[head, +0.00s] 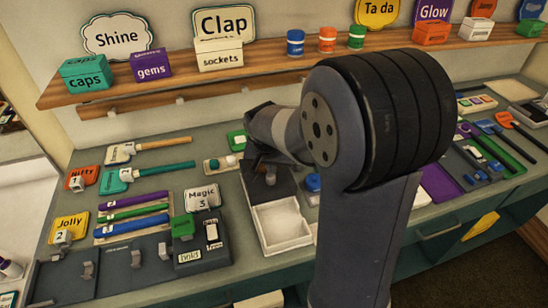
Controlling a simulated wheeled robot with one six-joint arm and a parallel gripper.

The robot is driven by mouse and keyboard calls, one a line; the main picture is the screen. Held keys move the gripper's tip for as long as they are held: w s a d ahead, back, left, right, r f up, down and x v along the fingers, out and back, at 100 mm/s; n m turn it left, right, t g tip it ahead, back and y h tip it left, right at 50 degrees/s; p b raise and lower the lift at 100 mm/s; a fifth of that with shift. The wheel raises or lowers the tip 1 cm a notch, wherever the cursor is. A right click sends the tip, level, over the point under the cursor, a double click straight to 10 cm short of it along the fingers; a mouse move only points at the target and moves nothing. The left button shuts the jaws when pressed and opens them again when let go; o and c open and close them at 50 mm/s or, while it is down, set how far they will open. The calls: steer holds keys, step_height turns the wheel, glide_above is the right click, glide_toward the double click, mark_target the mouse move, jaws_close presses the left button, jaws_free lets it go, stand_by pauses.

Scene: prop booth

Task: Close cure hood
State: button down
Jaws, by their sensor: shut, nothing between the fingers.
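What looks like the cure hood is a shallow open box (284,223) with a pale interior, on the bench left of my arm. A dark grey panel (284,185), apparently its lid, stands at its back edge, and the pale inside of the box is uncovered. My gripper (258,168) is shut and empty at the upper left of this panel. It overlaps the panel in the picture, and I cannot tell whether they touch. My own arm hides the bench to the right of the box.
A dark stand with a green block (183,226) and the "Magic 3" sign (202,197) are close on the left. A small tray with balls (222,163) lies behind the gripper. A blue round item (313,182) is right of the panel. A shelf (180,85) runs above.

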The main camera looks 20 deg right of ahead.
steer(key=shift+s, duration=0.1)
steer(key=s+b, duration=0.2)
steer(key=s, duration=1.2)
steer(key=shift+f, duration=0.15)
steer(key=v, duration=1.1)
steer(key=shift+w, duration=0.2)
steer(key=x, duration=0.8)
